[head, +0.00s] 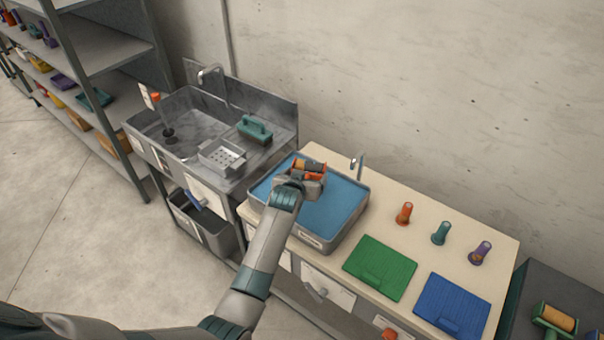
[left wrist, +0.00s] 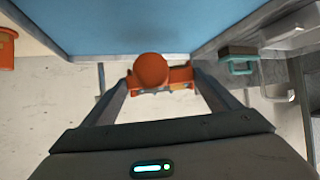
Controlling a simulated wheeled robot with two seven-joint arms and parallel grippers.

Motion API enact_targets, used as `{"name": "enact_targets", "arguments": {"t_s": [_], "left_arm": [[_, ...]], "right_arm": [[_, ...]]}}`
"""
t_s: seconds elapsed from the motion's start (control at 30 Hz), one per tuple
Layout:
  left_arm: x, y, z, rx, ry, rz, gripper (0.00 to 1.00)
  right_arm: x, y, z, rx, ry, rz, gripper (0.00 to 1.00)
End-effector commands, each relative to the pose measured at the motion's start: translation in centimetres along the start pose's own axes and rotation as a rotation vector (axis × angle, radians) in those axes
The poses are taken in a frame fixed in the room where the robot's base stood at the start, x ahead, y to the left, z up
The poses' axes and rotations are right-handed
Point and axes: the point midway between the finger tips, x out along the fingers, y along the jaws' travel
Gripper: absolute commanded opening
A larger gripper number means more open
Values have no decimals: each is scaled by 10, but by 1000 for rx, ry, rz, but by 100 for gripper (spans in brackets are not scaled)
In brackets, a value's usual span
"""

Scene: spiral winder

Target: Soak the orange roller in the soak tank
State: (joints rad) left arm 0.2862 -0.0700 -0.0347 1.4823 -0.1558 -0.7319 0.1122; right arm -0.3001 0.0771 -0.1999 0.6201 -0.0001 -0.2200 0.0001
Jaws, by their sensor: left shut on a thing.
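The orange roller (head: 311,167) is over the blue water of the soak tank, near its back left part. My left gripper (head: 300,176) is shut on it. In the left wrist view the roller's round orange end (left wrist: 151,71) shows between the two fingers (left wrist: 155,85). The soak tank (head: 318,243) is a grey-rimmed basin on the cream counter; its blue inside also shows in the left wrist view (left wrist: 90,25). I cannot tell whether the roller touches the water. My right gripper is not in view.
A metal sink (head: 185,122) with a teal-handled brush (head: 255,129) stands left of the tank. Right of the tank are a green mat (head: 380,267), a blue mat (head: 452,306), and orange (head: 404,214), teal (head: 441,233) and purple (head: 480,252) upright pieces. A tap (head: 358,165) rises behind the tank.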

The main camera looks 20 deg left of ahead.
Motion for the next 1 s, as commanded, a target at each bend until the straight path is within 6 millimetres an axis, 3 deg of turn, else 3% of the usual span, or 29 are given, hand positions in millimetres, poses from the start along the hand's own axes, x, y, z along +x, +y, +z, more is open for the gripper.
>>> {"name": "enact_targets", "arguments": {"t_s": [0.63,1.0], "left_arm": [[-4,4,4,0,-1,-3,54],[9,4,28,0,-3,-3,54]], "right_arm": [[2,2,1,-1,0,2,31],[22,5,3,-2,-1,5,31]]}}
